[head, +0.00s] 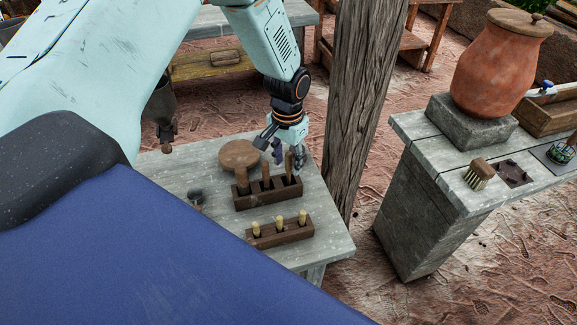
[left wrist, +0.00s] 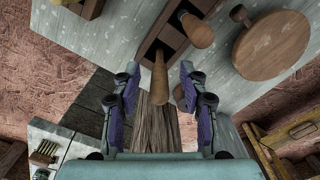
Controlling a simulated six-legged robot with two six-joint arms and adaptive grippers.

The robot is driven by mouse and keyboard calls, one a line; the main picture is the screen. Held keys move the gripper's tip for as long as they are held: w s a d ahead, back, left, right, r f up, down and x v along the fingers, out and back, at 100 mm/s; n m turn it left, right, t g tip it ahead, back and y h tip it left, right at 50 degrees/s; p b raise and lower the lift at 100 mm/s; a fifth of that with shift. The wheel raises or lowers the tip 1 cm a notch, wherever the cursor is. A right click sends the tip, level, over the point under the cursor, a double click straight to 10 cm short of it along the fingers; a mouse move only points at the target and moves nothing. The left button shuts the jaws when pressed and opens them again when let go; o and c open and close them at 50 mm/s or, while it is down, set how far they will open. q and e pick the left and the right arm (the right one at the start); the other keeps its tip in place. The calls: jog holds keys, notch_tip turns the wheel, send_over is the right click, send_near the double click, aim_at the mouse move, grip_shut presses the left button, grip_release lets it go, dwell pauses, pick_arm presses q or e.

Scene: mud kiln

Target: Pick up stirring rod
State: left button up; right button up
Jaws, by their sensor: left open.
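A dark wooden rack (head: 268,197) stands on the grey table, with three upright wooden-handled rods in it. They are a left rod (head: 241,179), a middle rod (head: 266,174) and a right rod (head: 289,163); I cannot tell which is the stirring rod. My left gripper (head: 277,155) is open just above and behind the rack's right end. In the left wrist view one wooden handle (left wrist: 159,75) stands between the spread fingers (left wrist: 160,68), with gaps on both sides. The rods' lower ends are hidden in the rack (left wrist: 172,38).
A round wooden disc (head: 240,154) lies behind the rack. A smaller rack (head: 280,234) with three pale pegs is in front. A wooden post (head: 358,90) rises close to the right. A clay jar (head: 500,65) stands on another bench.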

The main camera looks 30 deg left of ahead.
pick_arm(q)
jog(key=shift+w+d+f, duration=0.1)
jog(key=shift+w, duration=0.05)
jog(key=c, duration=0.5)
grip_shut()
